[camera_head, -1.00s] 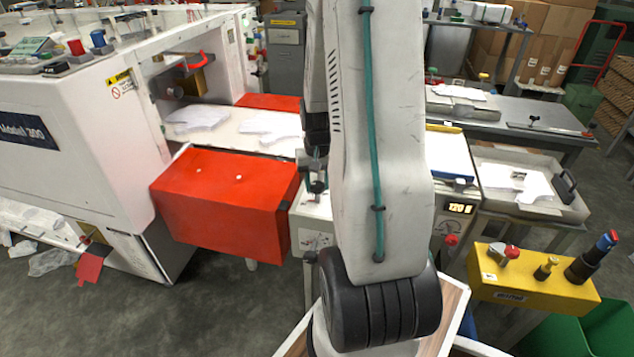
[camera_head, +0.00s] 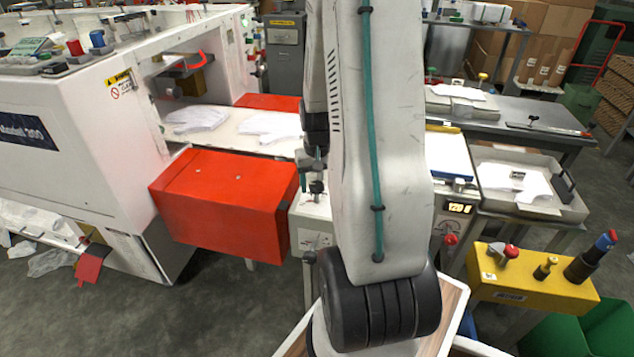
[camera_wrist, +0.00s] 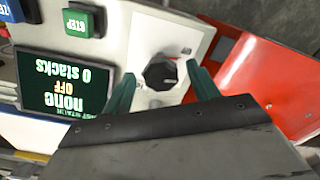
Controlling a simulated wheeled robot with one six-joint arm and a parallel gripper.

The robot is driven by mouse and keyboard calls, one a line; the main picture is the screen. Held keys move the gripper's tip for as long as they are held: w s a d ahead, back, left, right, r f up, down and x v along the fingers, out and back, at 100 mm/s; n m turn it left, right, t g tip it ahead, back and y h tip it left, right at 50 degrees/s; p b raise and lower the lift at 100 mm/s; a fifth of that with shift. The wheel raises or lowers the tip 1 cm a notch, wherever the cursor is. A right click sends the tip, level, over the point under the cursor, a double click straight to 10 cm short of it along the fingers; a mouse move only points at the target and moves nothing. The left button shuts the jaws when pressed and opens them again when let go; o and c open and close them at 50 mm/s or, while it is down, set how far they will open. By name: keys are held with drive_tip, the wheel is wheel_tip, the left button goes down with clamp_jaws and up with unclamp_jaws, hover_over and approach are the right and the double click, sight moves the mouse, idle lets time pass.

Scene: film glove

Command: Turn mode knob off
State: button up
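The mode knob, a black round knob (camera_wrist: 161,72) on a pale plate, shows in the wrist view between the two green fingers of my gripper (camera_wrist: 160,88). The fingers stand apart on either side of it, and a gap shows beside the knob, so the gripper looks open. Whether the fingertips reach down around the knob is hard to tell. The display (camera_wrist: 65,82) next to it reads, upside down, "none", "OFF" and "0 stacks". In the head view my arm hides most of the panel and the knob; a small part of my gripper (camera_head: 314,165) shows at the arm's left edge.
A green STEP button (camera_wrist: 83,20) and a blue button (camera_wrist: 12,10) sit beside the display. A red box (camera_head: 222,205) stands close to the panel on the left. A yellow control box (camera_head: 530,280) with buttons is at the right.

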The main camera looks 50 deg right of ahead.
sight(317, 186)
wheel_tip(317, 186, up, 8)
drive_tip(key=shift+f, duration=0.1)
idle(0.4)
idle(0.5)
drive_tip(key=shift+s+a, duration=0.15)
drive_tip(key=shift+a, duration=0.05)
drive_tip(key=s+a+r+n, duration=0.2)
drive_tip(key=s+a+r, duration=0.2)
drive_tip(key=a, duration=0.6)
drive_tip(key=s+a+r+n+t, duration=0.1)
drive_tip(key=s+a+r+n, duration=0.2)
drive_tip(key=a+r, duration=0.4)
drive_tip(key=s+a+r+n, duration=0.3)
drive_tip(key=s+a+r, duration=0.2)
drive_tip(key=a, duration=0.7)
drive_tip(key=shift+a+r, duration=0.3)
drive_tip(key=shift+r, duration=0.45)
